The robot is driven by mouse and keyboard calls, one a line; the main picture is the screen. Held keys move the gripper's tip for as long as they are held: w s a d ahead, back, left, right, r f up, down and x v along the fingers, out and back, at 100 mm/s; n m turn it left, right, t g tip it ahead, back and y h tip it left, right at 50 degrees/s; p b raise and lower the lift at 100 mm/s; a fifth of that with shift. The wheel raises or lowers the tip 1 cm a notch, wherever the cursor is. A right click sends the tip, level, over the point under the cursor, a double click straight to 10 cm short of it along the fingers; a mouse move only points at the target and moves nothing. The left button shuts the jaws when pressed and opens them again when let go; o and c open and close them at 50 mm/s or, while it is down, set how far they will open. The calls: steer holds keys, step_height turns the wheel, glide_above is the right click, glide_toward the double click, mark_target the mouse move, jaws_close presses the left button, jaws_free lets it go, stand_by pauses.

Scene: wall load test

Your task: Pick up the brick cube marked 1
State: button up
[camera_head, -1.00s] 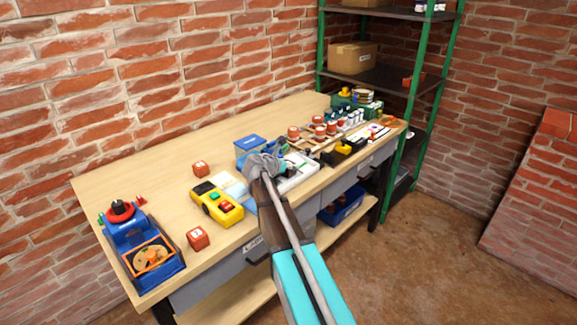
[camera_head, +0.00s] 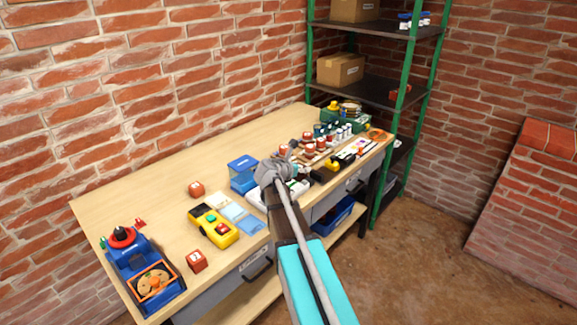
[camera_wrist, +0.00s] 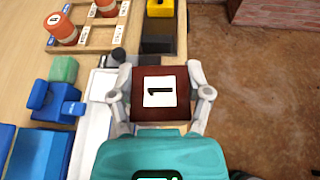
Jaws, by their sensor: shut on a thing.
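The brick cube marked 1 (camera_wrist: 160,93) is a dark red-brown block with a white label and a black 1, seen in the wrist view. My gripper (camera_wrist: 160,97) is shut on it, with one finger against each side. In the head view my gripper (camera_head: 275,172) is over the right part of the workbench (camera_head: 140,194), near its front edge; the held cube is hidden there behind my arm. Two other red cubes stand on the bench, one at the back (camera_head: 196,189) and one near the front edge (camera_head: 197,261).
A yellow device (camera_head: 214,226) and a blue box (camera_head: 243,173) stand left of my gripper. A blue station (camera_head: 140,262) is at the bench's left end. Orange-red cylinders on a wooden rack (camera_wrist: 88,38) lie beyond. A green-framed shelf (camera_head: 370,90) stands at the right. The back left bench is clear.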

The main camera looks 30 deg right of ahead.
steer(key=s+d+r+p, duration=0.2)
steer(key=s+d, duration=0.2)
steer(key=s, duration=0.1)
steer(key=shift+r, duration=0.4)
